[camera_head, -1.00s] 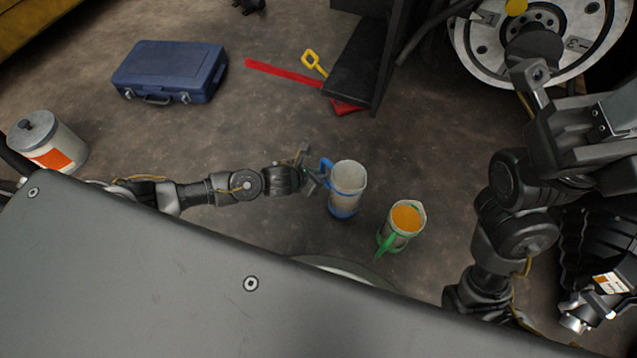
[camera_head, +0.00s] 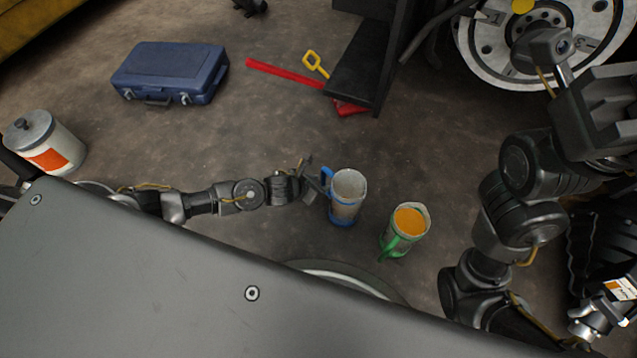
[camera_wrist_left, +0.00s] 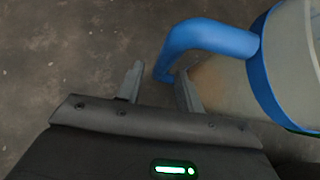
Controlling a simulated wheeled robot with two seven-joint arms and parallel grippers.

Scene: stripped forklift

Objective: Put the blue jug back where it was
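The blue jug (camera_head: 345,203), a pale jug with blue handle and base, appears to stand upright on the floor near the middle of the head view; its inside looks pale and empty. My left gripper (camera_head: 313,181) is at its handle, on the jug's left side. In the left wrist view the blue handle (camera_wrist_left: 212,38) curves down so that its free end lies between the two fingertips of my left gripper (camera_wrist_left: 158,82). The fingers are apart, with a gap beside the handle.
A green-handled jug (camera_head: 393,240) with orange contents stands close to the right. A blue case (camera_head: 172,72), a red bar (camera_head: 285,73) and a yellow-handled tool (camera_head: 315,64) lie farther back. A white canister (camera_head: 62,145) is at left. Floor behind the jugs is clear.

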